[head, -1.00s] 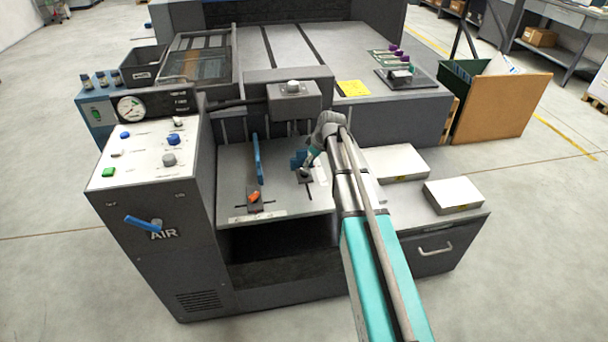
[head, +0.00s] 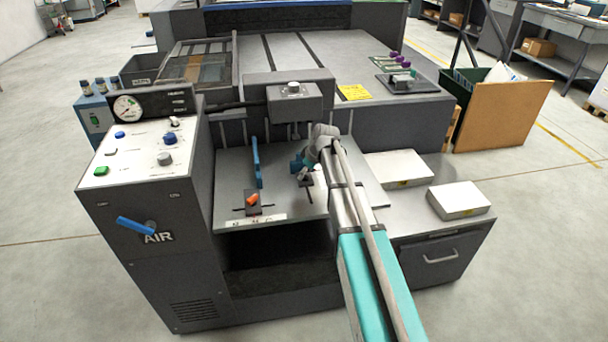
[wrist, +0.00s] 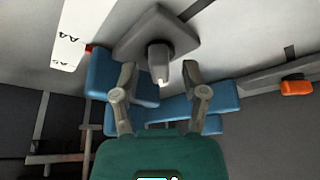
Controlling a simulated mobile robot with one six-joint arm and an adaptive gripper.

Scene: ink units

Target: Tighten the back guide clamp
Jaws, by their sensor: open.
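In the wrist view, a dark grey clamp block (wrist: 183,32) with a short, pale-tipped post lies just ahead of my gripper (wrist: 160,75). The fingers are apart, one on each side of the post's line; whether either touches it I cannot tell. A blue guide piece (wrist: 112,75) lies beside and below the clamp, partly hidden by the fingers. In the head view, my gripper (head: 303,171) is low over the bed's right part and hides most of this clamp. A second clamp with an orange lever (head: 252,200) sits at the front of the long blue guide (head: 257,163).
The press head (head: 294,100) overhangs the back of the grey bed (head: 232,180). The control console (head: 140,150) with a blue air lever (head: 136,225) stands left. Two white paper stacks (head: 398,168) (head: 460,199) lie right of my arm. The bed between the guides is mostly clear.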

